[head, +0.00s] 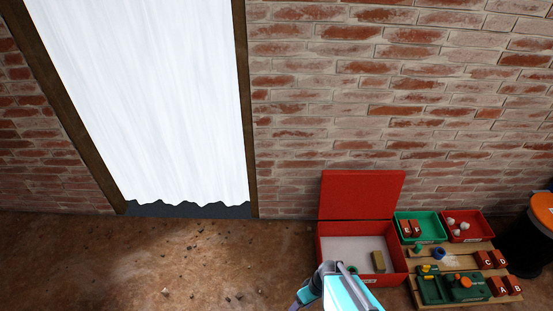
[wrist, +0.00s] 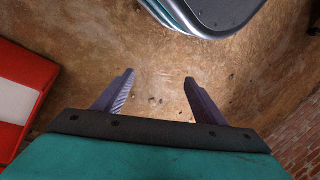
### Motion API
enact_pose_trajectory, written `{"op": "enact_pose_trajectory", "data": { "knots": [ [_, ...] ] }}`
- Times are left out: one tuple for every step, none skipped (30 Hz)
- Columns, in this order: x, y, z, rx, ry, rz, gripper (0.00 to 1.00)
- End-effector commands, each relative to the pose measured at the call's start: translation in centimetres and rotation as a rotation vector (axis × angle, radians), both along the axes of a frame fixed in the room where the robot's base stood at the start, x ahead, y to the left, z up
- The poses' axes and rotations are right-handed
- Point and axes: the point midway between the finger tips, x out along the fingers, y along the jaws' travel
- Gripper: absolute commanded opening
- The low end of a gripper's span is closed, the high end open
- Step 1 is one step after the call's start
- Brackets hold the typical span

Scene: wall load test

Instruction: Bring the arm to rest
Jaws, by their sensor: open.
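My gripper (wrist: 159,78) shows in the wrist view with its two purple-grey fingers apart. Nothing is between them; only the brown floor shows beyond. In the head view my arm shows at the bottom, in front of the red box (head: 328,272), and my fingertips cannot be made out there. The red box stands by the brick wall with its lid raised. In the wrist view a red and white thing (wrist: 20,85), perhaps part of this box, lies to the left of my gripper, apart from it.
A green bin (head: 431,232) and a red bin (head: 467,236) hold small items. A wooden board (head: 425,302) carries a green device (head: 455,288) and lettered red blocks (head: 505,286). A black barrel with an orange top (head: 543,208) stands far right. A white curtain (head: 170,90) hangs in a doorway. The left floor is mostly clear, with small debris.

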Motion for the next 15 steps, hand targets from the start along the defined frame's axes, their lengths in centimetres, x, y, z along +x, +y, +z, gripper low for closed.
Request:
{"op": "enact_pose_trajectory", "data": {
  "knots": [
    [-1.3,-0.6,0.2,-0.034,0.04,-0.01,0.65],
    [-1.9,-1.1,0.1,-0.055,0.066,-0.021,0.65],
    [-2.7,-1.7,0.2,-0.087,0.098,-0.036,0.65],
    [-3.3,-2.2,0.2,-0.111,0.122,-0.05,0.65],
    [-3.8,-2.7,0.3,-0.135,0.144,-0.063,0.65],
    [-4.5,-3.3,0.4,-0.167,0.173,-0.081,0.65],
    [-5.0,-3.8,0.5,-0.193,0.191,-0.096,0.65],
    [-5.4,-4.3,0.6,-0.218,0.211,-0.112,0.65],
    [-5.9,-4.9,0.7,-0.252,0.235,-0.133,0.65],
    [-6.4,-5.4,0.9,-0.277,0.253,-0.151,0.65],
    [-6.7,-5.8,1.0,-0.302,0.27,-0.17,0.65],
    [-7.2,-6.4,1.2,-0.335,0.29,-0.196,0.65],
    [-7.5,-6.8,1.3,-0.36,0.306,-0.216,0.65],
    [-7.8,-7.2,1.4,-0.382,0.319,-0.238,0.65],
    [-8.1,-7.6,1.5,-0.412,0.338,-0.269,0.65]
  ]
}}
